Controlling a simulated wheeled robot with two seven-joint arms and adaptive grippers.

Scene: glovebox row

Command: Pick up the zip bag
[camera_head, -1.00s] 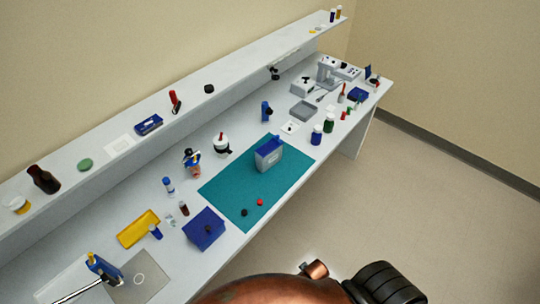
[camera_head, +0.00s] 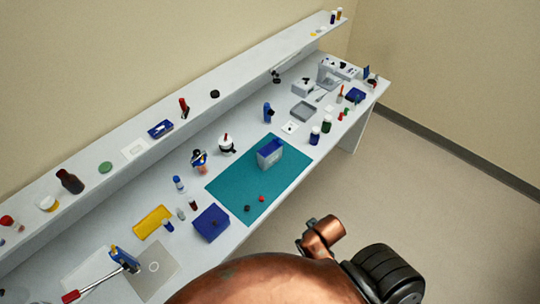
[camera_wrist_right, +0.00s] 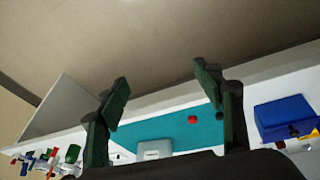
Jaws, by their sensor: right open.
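I cannot single out the zip bag for certain. A flat pale square with a dark mark (camera_head: 290,127) lies on the bench beyond the teal mat, and another flat pale square (camera_head: 134,148) lies on the upper shelf; either could be a small bag. My right gripper (camera_wrist_right: 162,88) is open and empty in the right wrist view, with its two dark green fingers spread above the bench's front edge. My copper-coloured arm fills the bottom of the head view, where no gripper shows. My left gripper is out of sight.
A teal mat (camera_head: 224,187) holds a grey-and-blue container (camera_head: 270,155) and red and black caps. A blue box (camera_head: 211,223), yellow tray (camera_head: 153,222) and several bottles stand nearby. A grey tray (camera_head: 303,112) and instruments are farther back. The floor at right is clear.

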